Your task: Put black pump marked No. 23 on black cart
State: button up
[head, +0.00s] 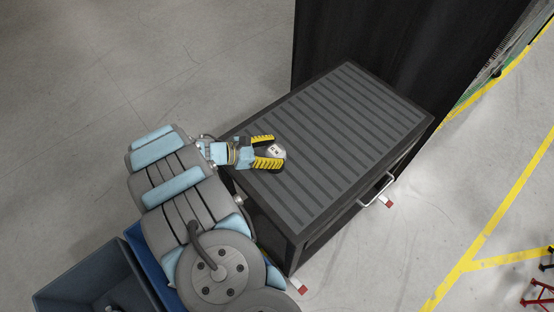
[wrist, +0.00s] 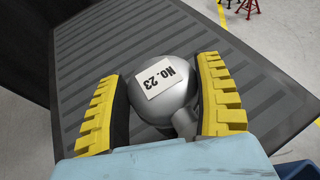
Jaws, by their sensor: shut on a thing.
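A pump (head: 277,151) with a white "No. 23" label sits between the yellow-padded fingers of my gripper (head: 268,151). In the wrist view, the pump (wrist: 180,101) looks silver-grey and rounded rather than black, with a short spout towards the lower right. My gripper (wrist: 160,85) is shut on it, one finger on each side. The black cart (head: 350,115) has a ribbed dark top; the pump is over the left part of this top. The cart top (wrist: 90,45) fills much of the wrist view. Whether the pump touches the top is hidden.
The rest of the cart top is bare. A tall black panel (head: 385,40) stands behind the cart. A metal handle (head: 377,190) juts from its right side. Blue-grey bins (head: 85,270) stand at lower left. Red stands (head: 540,290) are at lower right.

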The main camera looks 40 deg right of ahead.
jog(key=shift+w+d+f, duration=0.35)
jog(key=shift+d+f, duration=0.25)
jog(key=shift+f, duration=0.15)
jog(key=shift+w+d+f, duration=0.35)
jog(key=shift+d+f, duration=0.2)
jog(key=shift+f, duration=0.2)
jog(key=shift+d+f, duration=0.15)
jog(key=shift+f, duration=1.6)
jog(key=shift+f, duration=0.15)
jog(key=o, duration=1.2)
jog(key=b+v, duration=0.2)
jog(key=v, duration=1)
jog(key=shift+r, duration=0.2)
